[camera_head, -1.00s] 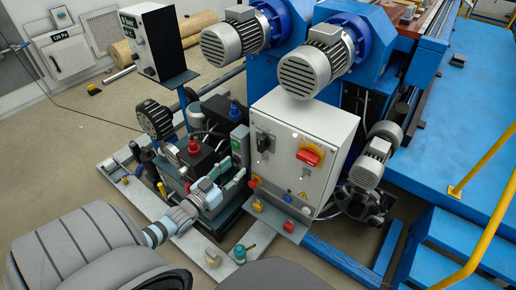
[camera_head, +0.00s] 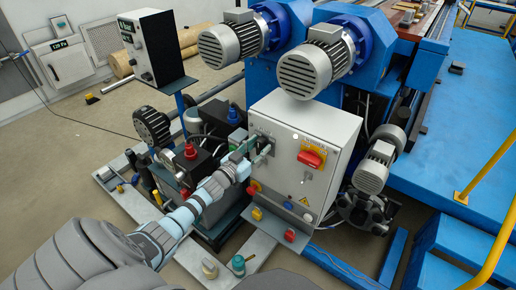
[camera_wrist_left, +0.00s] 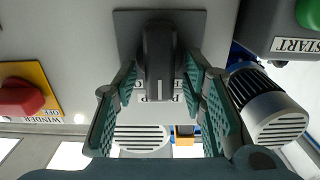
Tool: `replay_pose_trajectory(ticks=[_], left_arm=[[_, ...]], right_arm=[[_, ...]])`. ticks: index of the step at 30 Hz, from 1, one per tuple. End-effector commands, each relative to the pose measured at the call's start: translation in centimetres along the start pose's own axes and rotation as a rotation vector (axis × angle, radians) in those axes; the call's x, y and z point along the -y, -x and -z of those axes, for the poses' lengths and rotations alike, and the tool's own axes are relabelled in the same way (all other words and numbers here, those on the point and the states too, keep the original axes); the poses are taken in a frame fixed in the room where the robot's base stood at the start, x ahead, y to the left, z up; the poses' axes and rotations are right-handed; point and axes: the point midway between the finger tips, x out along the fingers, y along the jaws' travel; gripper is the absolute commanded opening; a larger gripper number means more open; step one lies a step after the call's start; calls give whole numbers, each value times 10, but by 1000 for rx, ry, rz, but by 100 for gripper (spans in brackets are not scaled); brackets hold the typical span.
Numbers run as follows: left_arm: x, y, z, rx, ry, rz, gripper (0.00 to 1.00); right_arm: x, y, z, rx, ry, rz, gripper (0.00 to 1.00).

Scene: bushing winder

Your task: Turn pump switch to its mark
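The pump switch, a dark grey knob (camera_wrist_left: 158,62) on a dark square plate (camera_wrist_left: 125,30), is on the front of the light grey control cabinet (camera_head: 335,130). In the head view the knob is largely hidden by my left gripper (camera_head: 256,154). In the left wrist view the left gripper (camera_wrist_left: 160,78) is open, with one green padded finger on each side of the knob and a small gap visible on both sides. The label below the knob is mostly covered, so I cannot read it or make out a mark. My right gripper is not in view.
A red winder switch (camera_head: 310,158) on a yellow plate is on the same cabinet; it also shows in the left wrist view (camera_wrist_left: 22,97). A box with a green START button (camera_wrist_left: 308,12) is close to the fingers. Motors (camera_head: 305,72) stand behind the cabinet.

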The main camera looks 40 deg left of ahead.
Motion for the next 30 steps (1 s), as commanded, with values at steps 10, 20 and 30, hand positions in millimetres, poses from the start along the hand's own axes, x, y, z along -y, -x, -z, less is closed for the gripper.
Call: replay_pose_trajectory(ticks=[10, 20, 30], left_arm=[[0, 0, 0, 0, -1, 0, 0], [-1, 0, -1, 0, -76, 0, 0], [-3, 1, -2, 2, -329, 1, 0]], right_arm=[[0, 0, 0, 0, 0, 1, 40], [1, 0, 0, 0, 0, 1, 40], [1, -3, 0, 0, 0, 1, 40]])
